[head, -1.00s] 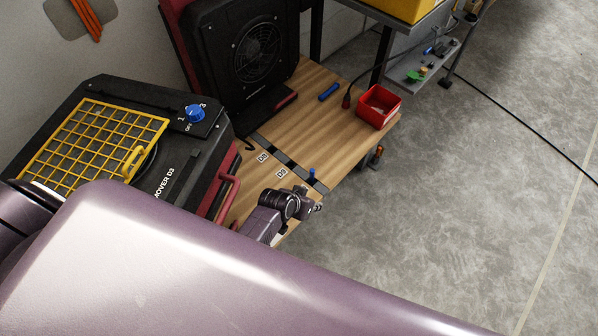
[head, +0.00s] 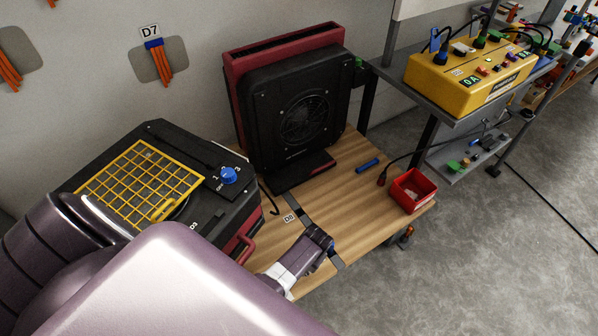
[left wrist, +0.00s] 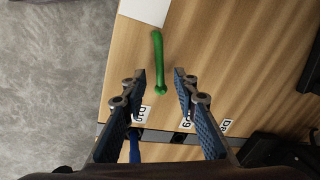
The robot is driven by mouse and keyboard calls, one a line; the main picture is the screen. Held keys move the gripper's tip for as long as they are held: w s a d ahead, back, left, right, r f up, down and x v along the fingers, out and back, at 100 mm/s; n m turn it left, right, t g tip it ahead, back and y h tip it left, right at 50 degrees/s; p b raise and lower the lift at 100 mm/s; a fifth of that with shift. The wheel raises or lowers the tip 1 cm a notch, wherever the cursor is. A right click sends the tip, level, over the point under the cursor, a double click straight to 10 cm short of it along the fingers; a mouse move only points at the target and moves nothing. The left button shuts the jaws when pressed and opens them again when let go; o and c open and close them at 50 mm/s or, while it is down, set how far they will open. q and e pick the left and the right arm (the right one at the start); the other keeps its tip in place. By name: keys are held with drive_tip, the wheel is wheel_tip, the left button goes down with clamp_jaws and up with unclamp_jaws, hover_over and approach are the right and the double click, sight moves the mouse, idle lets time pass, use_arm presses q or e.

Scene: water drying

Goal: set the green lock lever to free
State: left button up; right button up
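The green lock lever (left wrist: 158,62) shows in the left wrist view, lying over the wooden tabletop with its round knob end towards me. My left gripper (left wrist: 160,80) is open, with one blue-padded finger on each side of the knob end in the picture. Nothing is between the pads that I can see gripped, and the height gap to the lever is unclear. In the head view my left wrist (head: 305,250) is above the table's front part, its fingers not clear. The green lever is hidden there behind my arm. My right gripper is not in view.
A blue lever (left wrist: 134,150) stands near the left finger. The wooden table (head: 350,205) carries a black dryer with a yellow grid (head: 145,185), a black fan unit (head: 300,115), a blue cylinder (head: 367,165) and a red bin (head: 412,190). A yellow control box (head: 470,75) stands beyond.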

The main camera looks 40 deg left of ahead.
use_arm(q)
drive_tip(key=shift+a+f, duration=0.15)
drive_tip(key=shift+f, duration=0.3)
clamp_jaws()
